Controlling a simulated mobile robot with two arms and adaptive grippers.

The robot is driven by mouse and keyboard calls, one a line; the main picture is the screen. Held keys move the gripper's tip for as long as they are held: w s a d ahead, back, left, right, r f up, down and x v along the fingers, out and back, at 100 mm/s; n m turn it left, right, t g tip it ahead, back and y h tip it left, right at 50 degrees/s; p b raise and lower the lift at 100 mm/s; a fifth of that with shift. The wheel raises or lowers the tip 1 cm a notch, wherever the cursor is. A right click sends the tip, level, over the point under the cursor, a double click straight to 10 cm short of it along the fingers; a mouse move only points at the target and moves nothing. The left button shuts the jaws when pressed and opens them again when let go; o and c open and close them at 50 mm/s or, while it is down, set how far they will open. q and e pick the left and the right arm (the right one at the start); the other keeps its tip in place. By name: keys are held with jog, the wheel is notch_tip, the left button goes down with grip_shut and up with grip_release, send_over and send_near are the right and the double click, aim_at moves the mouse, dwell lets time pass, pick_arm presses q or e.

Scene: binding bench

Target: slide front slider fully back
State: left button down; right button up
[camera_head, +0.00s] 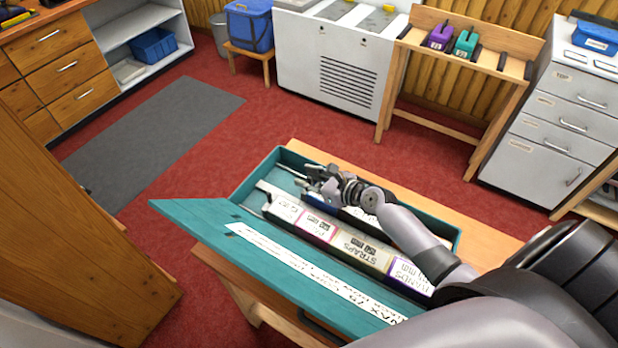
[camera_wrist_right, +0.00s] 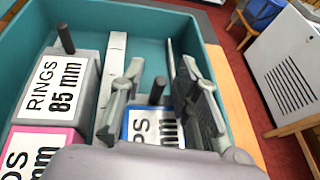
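A teal box (camera_head: 268,172) on a wooden table holds two rows of labelled sliders. Contact cannot be told. My left gripper is not in view.
The box's teal lid (camera_head: 200,222) lies open on the near side, with a long white label. A pale rail (camera_wrist_right: 115,52) runs between the rows. A wooden panel (camera_head: 70,230) stands at the left. Red floor is clear behind the table.

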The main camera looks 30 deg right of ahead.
grip_shut()
dwell(0.3)
dwell(0.6)
